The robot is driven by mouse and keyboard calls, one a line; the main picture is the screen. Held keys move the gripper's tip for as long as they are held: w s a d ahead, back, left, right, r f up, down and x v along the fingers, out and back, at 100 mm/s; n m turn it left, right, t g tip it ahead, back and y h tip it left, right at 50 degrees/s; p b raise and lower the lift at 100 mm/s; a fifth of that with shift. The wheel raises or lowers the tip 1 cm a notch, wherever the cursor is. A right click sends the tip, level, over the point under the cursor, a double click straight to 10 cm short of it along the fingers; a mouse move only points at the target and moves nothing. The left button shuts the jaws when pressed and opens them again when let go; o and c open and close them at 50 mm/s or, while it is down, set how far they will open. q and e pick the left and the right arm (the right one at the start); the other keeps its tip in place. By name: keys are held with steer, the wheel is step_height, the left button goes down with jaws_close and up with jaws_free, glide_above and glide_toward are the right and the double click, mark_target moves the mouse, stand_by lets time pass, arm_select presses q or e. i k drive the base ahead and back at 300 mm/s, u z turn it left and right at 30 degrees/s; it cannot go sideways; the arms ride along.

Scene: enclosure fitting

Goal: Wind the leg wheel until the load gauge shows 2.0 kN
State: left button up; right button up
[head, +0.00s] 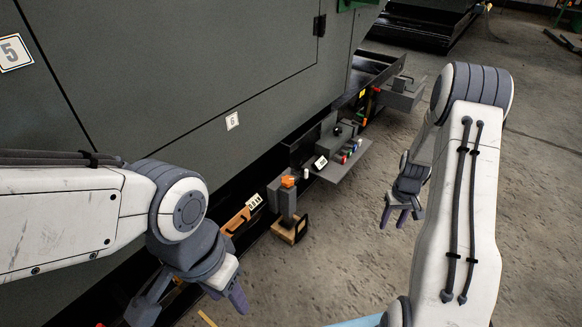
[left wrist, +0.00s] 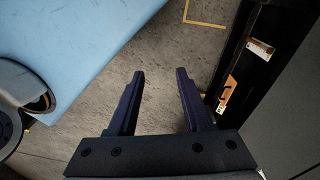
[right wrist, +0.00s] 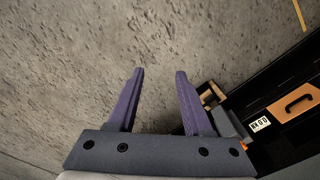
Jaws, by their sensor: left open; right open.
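A grey leg post (head: 287,202) with an orange top (head: 288,181) stands on a wooden block (head: 283,233) beside the enclosure's lower edge. I cannot make out a wheel on it for certain. A small white plate with dark marks (head: 254,201) is beside the post; it also shows in the right wrist view (right wrist: 260,124). Whether it is the load gauge, and any reading, I cannot tell. My left gripper (head: 195,297) is open and empty, left of and nearer than the post. My right gripper (head: 401,214) is open and empty over bare floor, right of the post.
The dark green enclosure (head: 180,70) fills the left, with plates marked 5 (head: 14,53) and 6 (head: 232,121). A grey shelf (head: 343,166) with small coloured parts juts out behind the post.

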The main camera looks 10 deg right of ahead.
mark_target(286, 181)
steer(key=u, duration=0.2)
steer(key=i, duration=0.9)
steer(key=u, duration=0.45)
